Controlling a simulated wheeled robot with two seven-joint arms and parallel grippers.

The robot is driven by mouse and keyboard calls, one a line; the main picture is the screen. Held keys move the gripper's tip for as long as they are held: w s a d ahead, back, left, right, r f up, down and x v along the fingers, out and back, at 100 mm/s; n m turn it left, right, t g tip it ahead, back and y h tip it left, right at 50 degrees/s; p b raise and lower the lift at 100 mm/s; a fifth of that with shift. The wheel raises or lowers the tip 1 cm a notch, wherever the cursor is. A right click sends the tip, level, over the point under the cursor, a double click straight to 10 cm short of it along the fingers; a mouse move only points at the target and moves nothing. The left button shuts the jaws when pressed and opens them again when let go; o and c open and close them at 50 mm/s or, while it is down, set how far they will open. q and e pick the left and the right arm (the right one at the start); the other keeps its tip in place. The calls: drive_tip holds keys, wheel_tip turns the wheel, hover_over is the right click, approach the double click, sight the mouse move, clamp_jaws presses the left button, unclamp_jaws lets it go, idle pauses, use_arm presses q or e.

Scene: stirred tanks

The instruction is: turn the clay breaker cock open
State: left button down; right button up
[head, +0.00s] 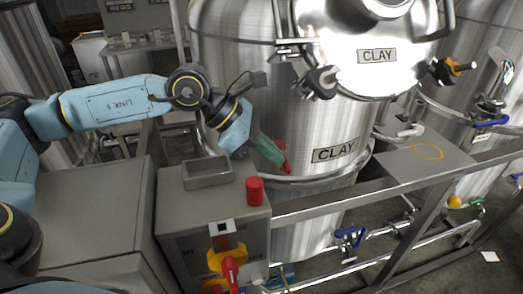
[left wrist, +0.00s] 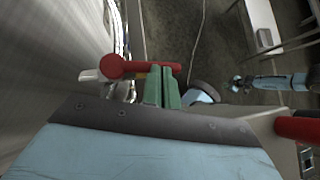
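The clay breaker cock's red lever (head: 283,158) is at the side of the steel CLAY tank (head: 318,115), just above its lower rim. In the left wrist view the lever (left wrist: 118,67) lies crosswise, its round end at the left beside a pale metal stub (left wrist: 92,75). My left gripper (head: 272,150) has green fingers at the lever. In the left wrist view its fingertips (left wrist: 162,72) are close together and overlap the lever's right part. They look shut, with the lever across them rather than clearly between them. Whether they touch it is hard to tell. My right gripper is not in view.
A grey cabinet (head: 180,225) below my left gripper bears a shallow grey tray (head: 207,173) and a red cylinder (head: 255,190). A yellow and red switch (head: 228,262) is on its front. A steel rail (head: 310,207) runs beside the tank; pipes and valves lie beyond.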

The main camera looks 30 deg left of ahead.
use_arm(q)
drive_tip(key=shift+a+f, duration=0.1)
drive_tip(key=shift+a+b, duration=0.4)
drive_tip(key=shift+a, duration=0.3)
